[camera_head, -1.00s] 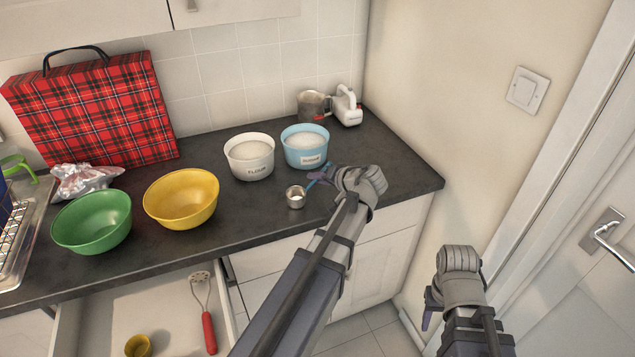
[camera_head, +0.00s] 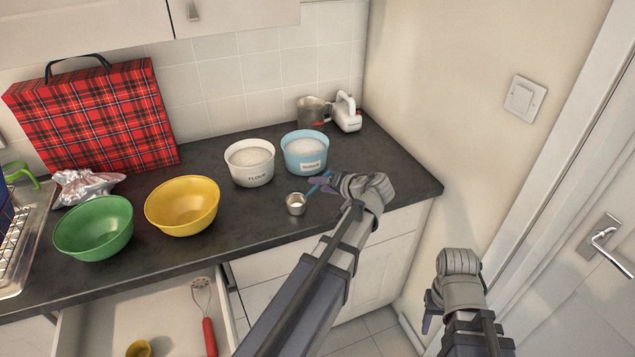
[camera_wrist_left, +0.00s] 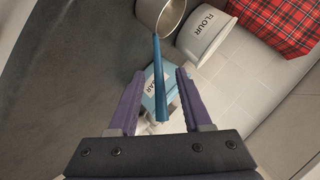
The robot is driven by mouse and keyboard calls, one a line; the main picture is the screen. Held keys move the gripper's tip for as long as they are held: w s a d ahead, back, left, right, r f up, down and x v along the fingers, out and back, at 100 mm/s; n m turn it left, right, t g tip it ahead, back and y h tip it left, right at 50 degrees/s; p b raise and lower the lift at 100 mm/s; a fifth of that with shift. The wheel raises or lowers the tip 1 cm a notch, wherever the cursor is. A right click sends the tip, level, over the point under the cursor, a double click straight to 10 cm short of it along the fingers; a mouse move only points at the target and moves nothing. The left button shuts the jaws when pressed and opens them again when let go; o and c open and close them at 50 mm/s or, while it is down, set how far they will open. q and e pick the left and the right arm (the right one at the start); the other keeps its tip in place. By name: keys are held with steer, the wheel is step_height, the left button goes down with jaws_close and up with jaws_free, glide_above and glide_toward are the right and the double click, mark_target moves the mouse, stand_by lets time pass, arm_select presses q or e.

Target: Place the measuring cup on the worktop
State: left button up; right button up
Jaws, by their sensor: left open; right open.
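The measuring cup is a small metal cup (camera_head: 296,204) with a blue handle. It appears to stand upright on the dark worktop (camera_head: 262,212), near the front edge and in front of the flour and sugar bowls. My left gripper (camera_head: 322,184) is open at the handle, to the right of the cup. In the left wrist view the blue handle (camera_wrist_left: 160,85) lies between the two purple fingers, with a gap on each side, and the metal cup (camera_wrist_left: 163,12) is beyond the fingertips. My right gripper (camera_head: 431,308) is away from the worktop at the lower right; its fingers are partly hidden.
A white flour bowl (camera_head: 250,172) and blue sugar bowl (camera_head: 305,163) stand behind the cup. Yellow (camera_head: 182,218) and green (camera_head: 93,240) bowls stand left. A jug (camera_head: 311,112) and white appliance (camera_head: 347,115) are at the back. An open drawer (camera_head: 140,310) juts out below.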

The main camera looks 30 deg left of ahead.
arm_select(q)
steer(key=p+v, duration=0.4)
steer(key=v, duration=0.4)
steer(key=s+d+f+m+g+h, duration=0.2)
steer(key=s+d+f+h, duration=0.3)
steer(key=s+d, duration=0.4)
steer(key=s+d+f+m+g+h, duration=0.2)
steer(key=s+d+f+m+h, duration=0.2)
steer(key=s+d, duration=0.5)
steer(key=d, duration=0.3)
steer(key=shift+d+f+m+h, duration=0.25)
steer(key=shift+f+m+h, duration=0.15)
steer(key=shift+a, duration=0.15)
